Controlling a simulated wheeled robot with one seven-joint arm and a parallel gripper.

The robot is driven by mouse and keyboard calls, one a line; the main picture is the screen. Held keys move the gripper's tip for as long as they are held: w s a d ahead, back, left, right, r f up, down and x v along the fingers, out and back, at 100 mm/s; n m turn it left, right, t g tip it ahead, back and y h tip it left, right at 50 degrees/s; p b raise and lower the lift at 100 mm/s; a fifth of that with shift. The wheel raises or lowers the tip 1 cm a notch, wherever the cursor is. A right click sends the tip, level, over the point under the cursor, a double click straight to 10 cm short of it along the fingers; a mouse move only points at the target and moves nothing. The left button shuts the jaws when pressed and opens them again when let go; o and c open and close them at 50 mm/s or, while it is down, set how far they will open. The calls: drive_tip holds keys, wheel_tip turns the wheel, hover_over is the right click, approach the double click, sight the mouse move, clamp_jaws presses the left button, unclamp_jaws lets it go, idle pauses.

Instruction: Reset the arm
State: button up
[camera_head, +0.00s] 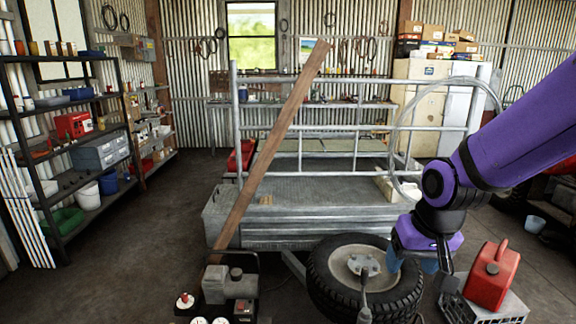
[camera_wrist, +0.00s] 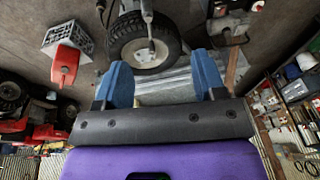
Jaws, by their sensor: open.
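My purple arm reaches in from the right in the head view. My gripper (camera_head: 418,262) hangs at its end, above and beside the spare wheel (camera_head: 322,278), with its blue fingers partly hidden by the wrist. In the wrist view my gripper (camera_wrist: 161,85) shows two blue fingers spread apart with nothing between them. The wheel (camera_wrist: 118,42) lies beyond the fingertips in that view. I see no contact between the fingers and the wheel.
A red fuel can (camera_head: 492,274) stands on a grey crate (camera_head: 512,309) right of my gripper. A metal trailer (camera_head: 300,185) with a leaning plank (camera_head: 268,150) stands behind the wheel. A compressor (camera_head: 230,285) is front left. Shelves (camera_head: 62,110) line the left wall. Floor (camera_head: 130,250) between is clear.

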drive_tip(key=s+d+r+t, duration=0.1)
drive_tip(key=s+d+r, duration=0.3)
drive_tip(key=s+r, duration=0.2)
drive_tip(key=s+d+r+t+h, duration=0.1)
drive_tip(key=s+d+r, duration=0.3)
drive_tip(key=s+r, duration=0.3)
wheel_tip(320, 180, up, 2)
drive_tip(key=shift+r+t, duration=0.15)
drive_tip(key=shift+t, duration=0.25)
drive_tip(key=shift+s, duration=0.1)
